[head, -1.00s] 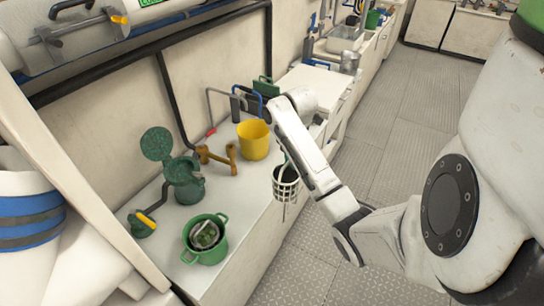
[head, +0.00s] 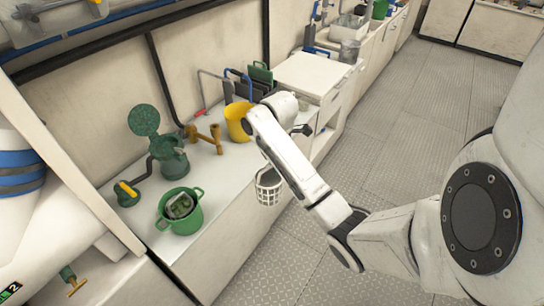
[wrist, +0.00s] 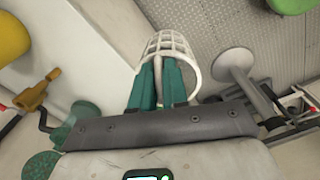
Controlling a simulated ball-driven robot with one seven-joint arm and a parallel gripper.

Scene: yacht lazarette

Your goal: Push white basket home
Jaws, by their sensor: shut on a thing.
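The white basket (head: 268,187) is a small lattice basket hanging in the air beside the front edge of the counter in the head view. In the wrist view the basket (wrist: 170,45) sits at the tips of my gripper (wrist: 162,72). The green fingers are shut on a pale upright part of it, probably its handle. In the head view my arm hides the fingers and the basket's upper part. The basket looks apart from the counter, though its exact gap is unclear.
The white counter (head: 135,225) holds a green pot (head: 180,212), a green lidded container (head: 168,160), brown fittings (head: 205,137) and a yellow bucket (head: 237,122) partly behind my arm. A white cabinet (head: 312,75) stands beyond. Metal floor (head: 405,150) to the right is clear.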

